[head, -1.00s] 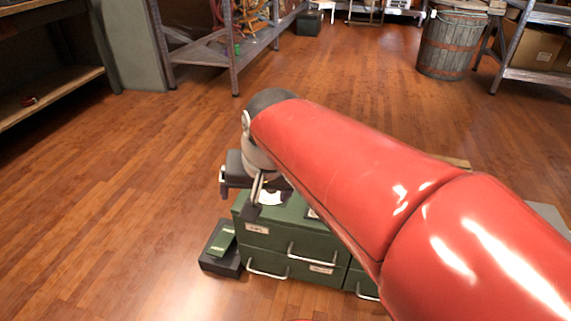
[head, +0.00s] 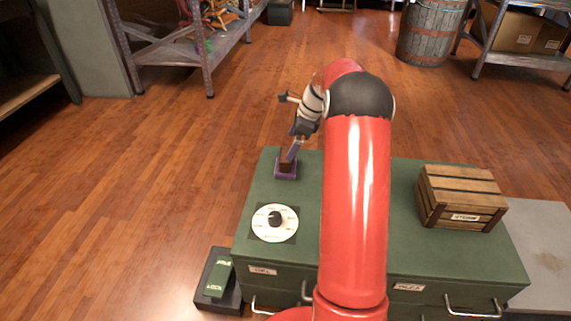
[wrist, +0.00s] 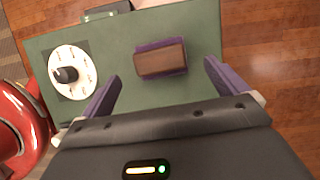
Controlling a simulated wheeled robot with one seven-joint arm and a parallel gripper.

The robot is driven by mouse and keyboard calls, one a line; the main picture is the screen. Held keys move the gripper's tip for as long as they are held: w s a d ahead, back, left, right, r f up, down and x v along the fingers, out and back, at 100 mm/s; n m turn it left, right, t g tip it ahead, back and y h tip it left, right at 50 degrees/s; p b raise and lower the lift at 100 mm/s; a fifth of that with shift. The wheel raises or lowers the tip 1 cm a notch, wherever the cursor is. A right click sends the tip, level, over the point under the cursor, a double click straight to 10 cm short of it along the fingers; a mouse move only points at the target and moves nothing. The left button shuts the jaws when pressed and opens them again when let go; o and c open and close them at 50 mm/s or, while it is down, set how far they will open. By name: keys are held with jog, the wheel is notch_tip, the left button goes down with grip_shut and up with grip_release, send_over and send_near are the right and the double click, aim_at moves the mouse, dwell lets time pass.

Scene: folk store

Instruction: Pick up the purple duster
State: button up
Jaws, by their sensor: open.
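The purple duster (head: 286,172) has a purple base and a brown top. It lies near the far left edge of the green cabinet top (head: 400,240). In the wrist view the duster (wrist: 160,59) shows whole, just beyond and between my two purple fingers. My gripper (head: 292,152) is open and empty, tilted down close above the duster in the head view. In the wrist view my gripper (wrist: 162,72) has its fingers spread wider than the duster, one to each side in the picture. I cannot tell the exact height gap.
A round white dial (head: 275,222) with a black knob is on the cabinet top, nearer the front. A wooden crate (head: 461,197) stands on the right. A black and green box (head: 219,277) is beside the cabinet. Shelves and a barrel (head: 430,32) stand farther back.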

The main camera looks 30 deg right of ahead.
aim_at(286, 162)
jog(key=x, duration=0.7)
jog(key=shift+s+d, duration=0.15)
jog(key=shift+s, duration=0.1)
jog(key=c, duration=1.1)
